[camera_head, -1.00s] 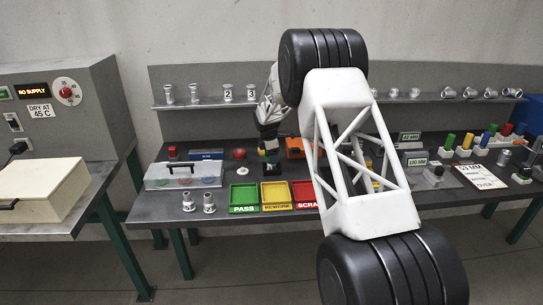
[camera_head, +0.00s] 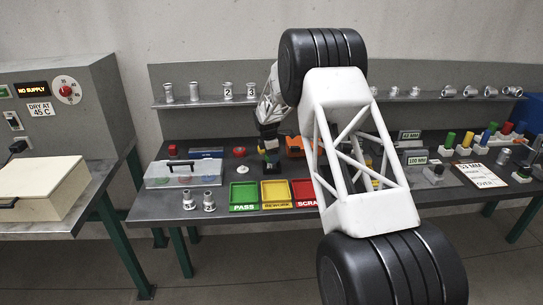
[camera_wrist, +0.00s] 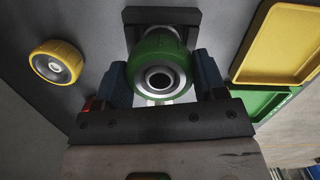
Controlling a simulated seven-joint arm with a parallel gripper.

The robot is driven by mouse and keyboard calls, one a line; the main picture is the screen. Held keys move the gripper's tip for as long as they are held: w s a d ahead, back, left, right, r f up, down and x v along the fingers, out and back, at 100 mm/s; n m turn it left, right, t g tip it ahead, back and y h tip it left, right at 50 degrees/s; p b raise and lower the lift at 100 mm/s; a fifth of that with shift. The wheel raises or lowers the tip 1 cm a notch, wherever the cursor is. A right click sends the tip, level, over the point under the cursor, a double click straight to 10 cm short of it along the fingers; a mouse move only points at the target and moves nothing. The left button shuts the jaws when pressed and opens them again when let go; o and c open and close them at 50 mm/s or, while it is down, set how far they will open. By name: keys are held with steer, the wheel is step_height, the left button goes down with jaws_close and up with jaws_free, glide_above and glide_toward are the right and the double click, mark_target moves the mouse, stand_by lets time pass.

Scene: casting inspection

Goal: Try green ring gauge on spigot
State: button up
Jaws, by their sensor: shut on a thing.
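My gripper (camera_wrist: 160,88) is shut on the green ring gauge (camera_wrist: 176,47), with a dark jaw on each side of it. In the wrist view a pale metal part (camera_wrist: 155,17) in a black block (camera_wrist: 187,18) lies just beyond the gauge. The gauge overlaps this part, and I cannot tell whether it is around the spigot or only in front of it. A grey face with a dark hole shows inside the green rim. In the head view my gripper (camera_head: 268,143) is low over the bench, small and partly hidden.
A yellow ring (camera_wrist: 70,55) lies to the left in the wrist view. Green PASS (camera_head: 243,208), yellow REWORK (camera_head: 276,204) and red SCRAP (camera_head: 304,204) trays sit at the bench front. A clear box (camera_head: 185,180) stands left. My arm hides the bench's middle right.

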steer(key=shift+r, duration=0.5)
steer(key=shift+r, duration=0.35)
steer(key=shift+r, duration=0.35)
steer(key=shift+r, duration=0.65)
steer(key=shift+r, duration=0.2)
steer(key=shift+r, duration=2.35)
steer(key=shift+r, duration=0.1)
step_height(320, 180, up, 11)
steer(key=shift+r, duration=0.15)
stand_by(0.8)
